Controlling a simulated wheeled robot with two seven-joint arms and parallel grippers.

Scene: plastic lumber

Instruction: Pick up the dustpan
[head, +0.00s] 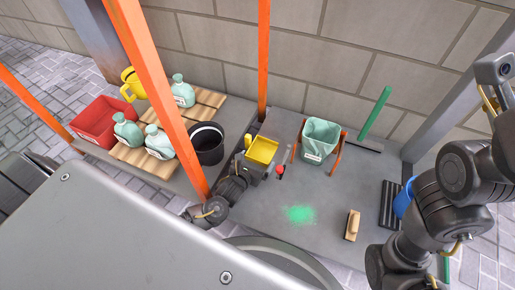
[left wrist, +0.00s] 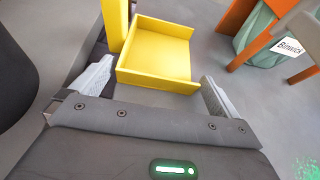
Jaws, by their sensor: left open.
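The yellow dustpan (head: 263,149) lies on the grey floor near the wall, with its upright yellow part (head: 248,140) on the left. In the left wrist view, the dustpan (left wrist: 158,48) shows as an open tray just ahead of the jaws, with the upright part (left wrist: 114,25) at its left. My left gripper (head: 262,168) is open, its pale fingers on either side of the dustpan's near edge. It also shows in the left wrist view (left wrist: 157,75). I cannot tell whether a finger touches the dustpan. My right arm is at the right edge; its gripper does not show.
A green bin (head: 320,140) on orange supports stands right of the dustpan. A black bucket (head: 207,143) and orange posts (head: 263,60) stand close by on the left. A green-handled tool (head: 375,112) leans behind.

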